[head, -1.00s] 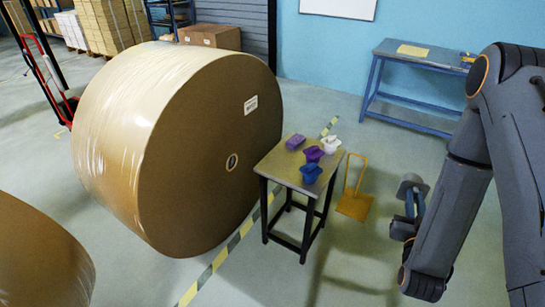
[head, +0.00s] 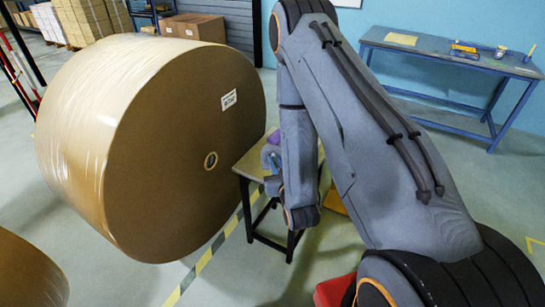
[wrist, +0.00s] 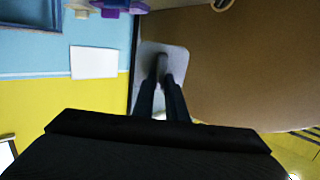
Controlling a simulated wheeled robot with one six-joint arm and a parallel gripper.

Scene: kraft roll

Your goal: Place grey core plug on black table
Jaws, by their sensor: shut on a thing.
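The black table (head: 243,171) has black legs and a dull tan-grey top, and stands beside the big roll. My arm hides much of its top. My gripper (wrist: 164,75) is shut on the grey core plug (wrist: 178,62), whose pale grey, rounded-square face shows past the fingers in the wrist view. In the head view my gripper is at the table's left part, mostly behind my arm. I cannot tell how high the plug is over the top.
The large kraft roll (head: 190,150) stands close to the left of the table, with a core hole in its face. A second roll (head: 25,275) is at the lower left. A blue workbench (head: 450,65) stands at the back right. Striped tape crosses the floor.

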